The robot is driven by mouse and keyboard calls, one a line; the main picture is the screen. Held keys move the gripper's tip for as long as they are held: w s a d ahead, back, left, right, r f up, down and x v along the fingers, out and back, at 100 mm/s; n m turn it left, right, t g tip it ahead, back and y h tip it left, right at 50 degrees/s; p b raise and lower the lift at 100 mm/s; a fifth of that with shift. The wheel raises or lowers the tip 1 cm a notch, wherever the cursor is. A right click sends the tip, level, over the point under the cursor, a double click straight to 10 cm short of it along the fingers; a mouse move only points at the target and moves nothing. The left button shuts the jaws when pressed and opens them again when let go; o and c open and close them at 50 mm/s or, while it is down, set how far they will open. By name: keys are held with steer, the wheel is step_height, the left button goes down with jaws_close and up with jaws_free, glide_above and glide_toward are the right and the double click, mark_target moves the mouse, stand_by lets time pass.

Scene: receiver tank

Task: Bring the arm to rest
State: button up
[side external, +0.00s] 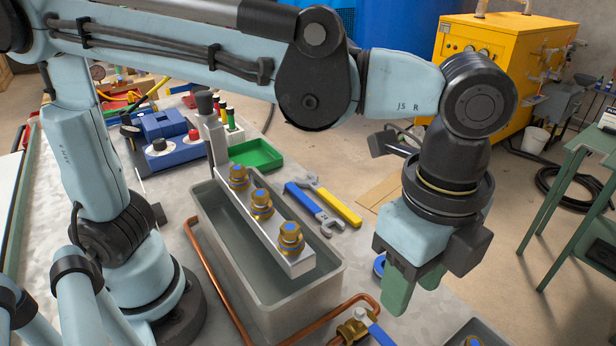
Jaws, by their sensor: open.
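My gripper (413,287) hangs at the right of the side external view, pointing down beside the grey tank (332,290). Its green fingers are apart and I see nothing between them. A metal bar (277,239) with several brass and blue fittings (262,204) lies along the top of the tank. The gripper is to the right of the bar and not touching it. A blue round piece (379,266) is partly hidden behind the fingers.
Blue and yellow wrenches (340,207) lie behind the tank, near a green tray (257,155). A copper pipe (215,285) and a brass valve (352,331) are at the front. A yellow machine (490,50) and a green stand (570,170) stand beyond the bench.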

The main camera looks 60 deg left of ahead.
steer(key=w+a+f+n+t, duration=0.2)
steer(key=a+n+t, duration=0.1)
steer(key=a+n, duration=0.6)
steer(key=w+a+f+n+t, duration=0.2)
steer(key=a+n+t, duration=0.2)
steer(key=a+n, duration=0.5)
steer(key=a, duration=0.8)
steer(key=shift+a+f, duration=0.35)
steer(key=shift+f, duration=0.05)
